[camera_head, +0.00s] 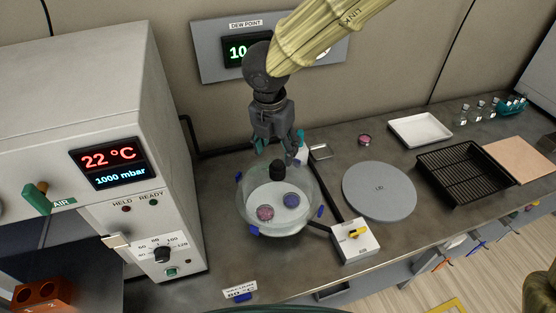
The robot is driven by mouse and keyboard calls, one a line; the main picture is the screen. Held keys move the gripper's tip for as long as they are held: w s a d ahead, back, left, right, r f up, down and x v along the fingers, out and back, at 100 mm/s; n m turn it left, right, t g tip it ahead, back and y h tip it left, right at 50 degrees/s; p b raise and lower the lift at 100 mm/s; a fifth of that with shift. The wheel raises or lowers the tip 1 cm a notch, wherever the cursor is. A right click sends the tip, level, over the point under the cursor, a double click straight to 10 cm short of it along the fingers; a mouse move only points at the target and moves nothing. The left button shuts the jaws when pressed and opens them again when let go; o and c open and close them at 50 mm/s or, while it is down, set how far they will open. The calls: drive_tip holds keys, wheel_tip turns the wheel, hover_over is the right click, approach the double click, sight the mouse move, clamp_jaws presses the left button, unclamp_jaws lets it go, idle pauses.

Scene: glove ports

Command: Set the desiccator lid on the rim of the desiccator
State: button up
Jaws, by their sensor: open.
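The desiccator (243,217) is a clear round glass vessel with blue clips or feet around it, standing on the grey bench. A pink dish (265,213) and a blue dish (291,200) show inside it through the glass. The desiccator lid appears as clear glass with a black knob (277,171), over the top of the vessel. Clear glass on clear glass makes the seam hard to see, so I cannot tell how evenly it meets the rim. My gripper (279,148) is just above and behind the knob, fingers spread, holding nothing visible.
A grey round pad (380,191) marked LID is empty, right of the vessel. A box with a yellow valve (355,240) stands in front of it. A white tray (420,130), a black rack (465,172) and small bottles stand further right. The control cabinet (120,170) bounds the left.

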drive_tip(key=shift+s+a+r+b, duration=0.1)
drive_tip(key=shift+s+r+b, duration=0.1)
drive_tip(key=shift+r, duration=1.05)
drive_tip(key=shift+s+a+r+b, duration=0.1)
drive_tip(key=shift+s+r, duration=0.05)
drive_tip(key=shift+r, duration=1.1)
